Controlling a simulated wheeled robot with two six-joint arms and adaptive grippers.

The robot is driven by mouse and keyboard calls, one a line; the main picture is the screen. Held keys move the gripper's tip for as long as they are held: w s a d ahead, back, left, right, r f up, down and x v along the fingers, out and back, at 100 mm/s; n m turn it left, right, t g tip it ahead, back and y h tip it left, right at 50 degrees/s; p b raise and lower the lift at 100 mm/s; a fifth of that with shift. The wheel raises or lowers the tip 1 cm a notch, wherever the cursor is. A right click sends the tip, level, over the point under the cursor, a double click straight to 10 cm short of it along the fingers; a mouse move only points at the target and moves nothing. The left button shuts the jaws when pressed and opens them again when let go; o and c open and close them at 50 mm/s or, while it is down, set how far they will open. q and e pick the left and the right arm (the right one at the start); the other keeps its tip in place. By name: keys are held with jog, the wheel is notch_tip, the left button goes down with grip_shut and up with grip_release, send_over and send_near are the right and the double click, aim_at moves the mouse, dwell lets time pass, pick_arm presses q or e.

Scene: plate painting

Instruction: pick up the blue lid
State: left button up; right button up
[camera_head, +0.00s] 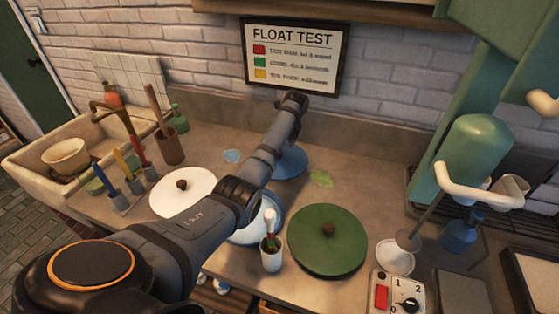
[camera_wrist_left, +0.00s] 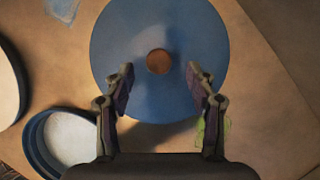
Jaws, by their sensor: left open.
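The blue lid (camera_head: 291,164) lies on the counter behind my left arm, which hides part of it in the head view. In the left wrist view the blue lid (camera_wrist_left: 160,25) is a round disc with a brown knob (camera_wrist_left: 158,62) near its middle. My left gripper (camera_wrist_left: 160,80) is open over the lid, its two fingers apart, one on each side of and slightly below the knob in the picture. Nothing is between the fingers. The gap in height between fingers and knob cannot be judged. The left fingers are hidden in the head view. My right gripper is not in view.
A white lid (camera_head: 175,195) lies left and a green lid (camera_head: 327,243) right. A blue-rimmed dish (camera_wrist_left: 42,150) sits near the blue lid. A control box (camera_head: 397,292) is at front right.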

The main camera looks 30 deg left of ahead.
aim_at(292, 162)
pick_arm(q)
jog(key=x, duration=0.5)
jog(key=shift+s, duration=0.1)
grip_shut()
